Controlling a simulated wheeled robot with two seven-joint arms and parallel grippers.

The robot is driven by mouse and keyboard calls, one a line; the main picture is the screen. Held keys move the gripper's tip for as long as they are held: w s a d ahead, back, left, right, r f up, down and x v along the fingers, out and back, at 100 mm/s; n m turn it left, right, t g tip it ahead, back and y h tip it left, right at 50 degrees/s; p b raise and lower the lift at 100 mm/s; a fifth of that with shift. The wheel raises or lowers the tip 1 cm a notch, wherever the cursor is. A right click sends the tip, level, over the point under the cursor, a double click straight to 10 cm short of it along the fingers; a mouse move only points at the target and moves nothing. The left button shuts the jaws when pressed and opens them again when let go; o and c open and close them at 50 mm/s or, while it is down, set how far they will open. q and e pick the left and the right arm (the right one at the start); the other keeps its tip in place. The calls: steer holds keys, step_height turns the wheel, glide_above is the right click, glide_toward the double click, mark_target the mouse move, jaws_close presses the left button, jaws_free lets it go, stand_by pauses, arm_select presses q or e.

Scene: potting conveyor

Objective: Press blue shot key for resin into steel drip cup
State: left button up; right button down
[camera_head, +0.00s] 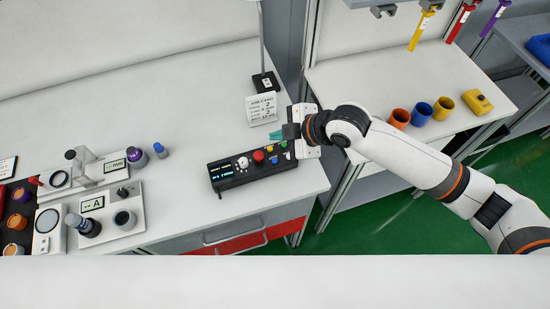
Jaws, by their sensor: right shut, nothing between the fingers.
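A black control console (228,182) lies on the white bench, with a small lit display, a red round button (258,156) and several small coloured keys. My right gripper (274,135) reaches in from the right over the console's far right edge, shut and empty. Whether its tips touch anything cannot be told. A round grey cup with a dark inside (124,218) stands at the station marked A; I cannot tell if it is the steel drip cup. My left gripper is out of view.
A printed card (262,108) stands behind the console. Dispensing stations with bottles and labels fill the bench's left. On the right bench stand orange (399,118), blue (421,112) and yellow (443,107) cups and a yellow box (477,102).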

steer(key=shift+f, duration=0.1)
steer(key=b, duration=0.7)
glide_above(275, 161)
steer(key=d, duration=0.1)
steer(key=f, duration=0.6)
steer(key=shift+s+f, duration=0.25)
steer(key=shift+f, duration=0.05)
steer(key=shift+f+b, duration=0.5)
steer(key=shift+f, duration=0.45)
steer(key=shift+f, duration=0.15)
steer(key=shift+f, duration=0.3)
steer(key=shift+f, duration=0.55)
stand_by(0.7)
steer(key=shift+r, duration=0.1)
steer(key=shift+r+p, duration=0.8)
steer(key=shift+r, duration=0.05)
